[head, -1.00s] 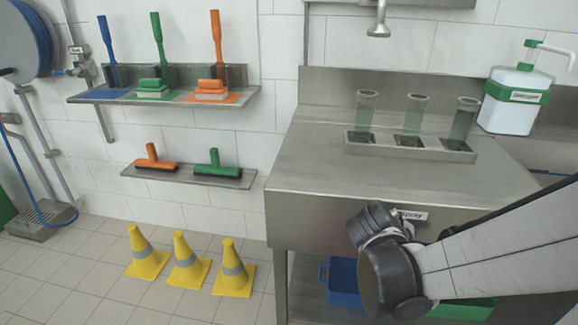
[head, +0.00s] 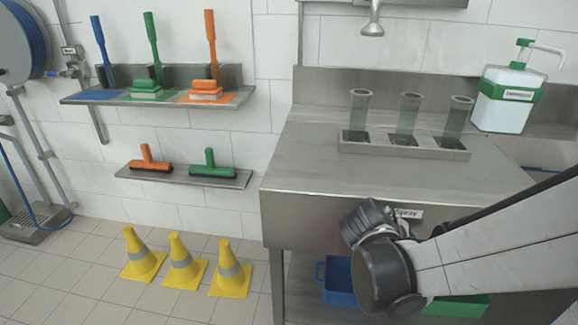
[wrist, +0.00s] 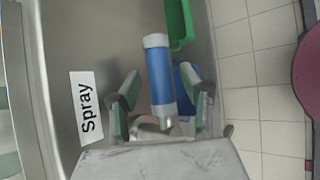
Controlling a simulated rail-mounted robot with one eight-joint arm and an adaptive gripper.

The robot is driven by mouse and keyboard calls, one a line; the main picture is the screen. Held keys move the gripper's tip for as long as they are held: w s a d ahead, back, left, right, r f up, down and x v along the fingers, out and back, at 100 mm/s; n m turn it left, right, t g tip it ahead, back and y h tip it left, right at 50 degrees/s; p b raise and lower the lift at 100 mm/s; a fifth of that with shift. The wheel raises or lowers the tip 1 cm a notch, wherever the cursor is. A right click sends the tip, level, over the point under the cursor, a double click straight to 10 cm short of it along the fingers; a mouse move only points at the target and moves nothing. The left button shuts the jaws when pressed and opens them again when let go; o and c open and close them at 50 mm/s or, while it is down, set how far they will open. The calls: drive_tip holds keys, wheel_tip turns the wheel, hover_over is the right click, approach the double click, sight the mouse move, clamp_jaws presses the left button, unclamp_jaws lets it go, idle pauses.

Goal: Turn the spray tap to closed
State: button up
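In the wrist view the spray tap shows as a blue cylindrical handle (wrist: 160,75) with grey ends, in front of the steel panel. Metal parts of the tap sit at its lower end, partly hidden by my gripper. My gripper (wrist: 163,92) is open, with one finger on each side of the handle and a visible gap to both. Contact is not visible. The white "Spray" label (wrist: 88,108) is left of the fingers and also shows in the head view (head: 408,213). In the head view my arm hides the tap and fingers.
The steel counter (head: 300,165) has a rack (head: 405,148) with several tubes. A blue crate (head: 340,278) and a green crate (head: 455,305) are below the counter. Yellow cones (head: 183,265) stand on the floor at left. A soap dispenser (head: 508,100) is at right.

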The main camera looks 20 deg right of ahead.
drive_tip(key=v, duration=1.1)
drive_tip(key=shift+a+r, duration=0.25)
idle(0.3)
